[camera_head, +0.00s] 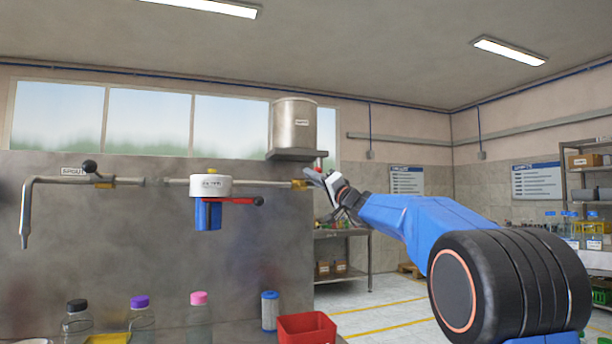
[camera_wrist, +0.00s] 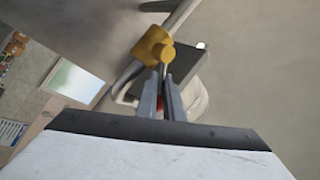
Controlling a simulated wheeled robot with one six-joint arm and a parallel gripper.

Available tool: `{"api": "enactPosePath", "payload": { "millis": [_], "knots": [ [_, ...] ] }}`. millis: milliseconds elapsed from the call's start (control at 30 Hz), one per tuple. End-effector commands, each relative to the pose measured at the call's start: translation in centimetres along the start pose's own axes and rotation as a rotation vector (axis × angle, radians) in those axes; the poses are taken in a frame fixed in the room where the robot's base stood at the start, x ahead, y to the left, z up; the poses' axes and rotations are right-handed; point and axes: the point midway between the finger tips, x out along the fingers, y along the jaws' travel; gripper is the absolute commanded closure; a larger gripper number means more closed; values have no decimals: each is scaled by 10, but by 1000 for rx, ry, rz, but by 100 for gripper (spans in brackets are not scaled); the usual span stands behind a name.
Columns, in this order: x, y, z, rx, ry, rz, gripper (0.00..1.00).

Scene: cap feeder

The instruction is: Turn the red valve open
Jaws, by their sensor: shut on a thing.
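The red valve's brass body (camera_head: 299,184) sits on the horizontal pipe below the steel tank. Its brass body and round stem (camera_wrist: 153,44) also show in the wrist view, just beyond my fingertips. My gripper (camera_head: 318,177) is at this valve, reaching in from the right. In the wrist view my gripper's two fingers (camera_wrist: 168,92) are shut close together on the valve's handle, with a bit of red (camera_wrist: 162,103) showing between them. Most of the handle is hidden by the fingers, so its exact angle cannot be told.
A white filter head (camera_head: 210,186) with a blue body and a red lever (camera_head: 240,201) hangs on the pipe to the left. The steel tank (camera_head: 294,126) stands above. Bottles and a red bin (camera_head: 306,328) are below.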

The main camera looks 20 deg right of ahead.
Motion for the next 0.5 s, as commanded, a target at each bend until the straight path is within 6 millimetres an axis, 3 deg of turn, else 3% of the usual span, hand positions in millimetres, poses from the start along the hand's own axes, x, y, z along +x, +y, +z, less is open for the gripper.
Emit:
{"api": "enactPosePath", "payload": {
  "millis": [500],
  "knots": [
    [-4,5,-2,132,93,-1,100]
  ]
}}
